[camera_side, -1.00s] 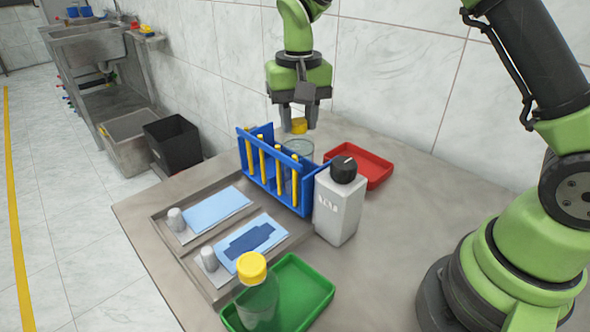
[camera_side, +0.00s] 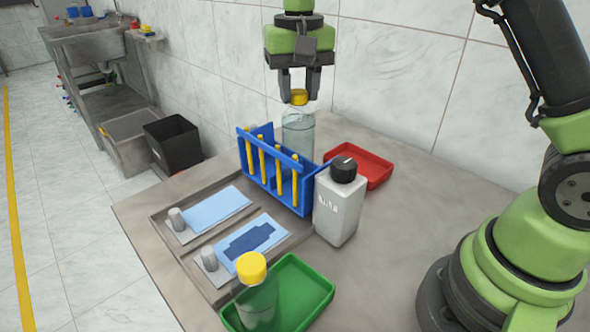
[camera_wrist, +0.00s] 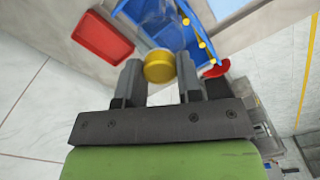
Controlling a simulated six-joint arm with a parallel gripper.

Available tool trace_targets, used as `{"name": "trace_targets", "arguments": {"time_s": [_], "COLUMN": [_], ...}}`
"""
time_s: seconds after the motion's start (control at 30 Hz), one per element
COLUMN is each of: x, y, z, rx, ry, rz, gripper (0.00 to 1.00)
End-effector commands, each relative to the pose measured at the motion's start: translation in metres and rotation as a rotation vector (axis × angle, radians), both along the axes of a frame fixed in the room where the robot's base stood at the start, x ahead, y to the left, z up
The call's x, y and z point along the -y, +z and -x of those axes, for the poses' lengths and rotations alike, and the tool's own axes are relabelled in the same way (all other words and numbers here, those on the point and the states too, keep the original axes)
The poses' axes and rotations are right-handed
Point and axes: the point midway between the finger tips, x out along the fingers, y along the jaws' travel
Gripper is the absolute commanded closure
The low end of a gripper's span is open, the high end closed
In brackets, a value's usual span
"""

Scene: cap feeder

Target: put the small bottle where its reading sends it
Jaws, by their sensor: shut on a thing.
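My gripper (camera_side: 298,96) is shut on the yellow cap of a clear bottle (camera_side: 298,128). The bottle hangs upright behind the blue rack (camera_side: 262,180); the rack hides its lower end. In the wrist view the yellow cap (camera_wrist: 159,68) sits between the two fingers. A second clear bottle with a yellow cap (camera_side: 252,267) stands at the green tray (camera_side: 312,292) in front. A pale grey block-shaped unit (camera_side: 338,212) with a black knob-like top stands right of the rack. White characters on its face are too blurred to read.
A red tray (camera_side: 372,168) lies behind the grey unit, to the right. A grey tray (camera_side: 165,225) at the left holds blue cards and small grey pegs. Yellow sticks stand at the rack's front. A black bin (camera_side: 172,143) is off the table.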

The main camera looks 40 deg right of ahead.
Motion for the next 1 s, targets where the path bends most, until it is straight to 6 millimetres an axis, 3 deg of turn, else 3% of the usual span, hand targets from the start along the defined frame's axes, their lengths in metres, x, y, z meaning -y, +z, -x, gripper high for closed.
{"name": "trace_targets", "arguments": {"time_s": [1.0], "x": [0.0], "y": [0.054], "z": [-0.001], "rx": [0.003], "ry": [0.0], "rz": [0.001], "gripper": [0.88]}}
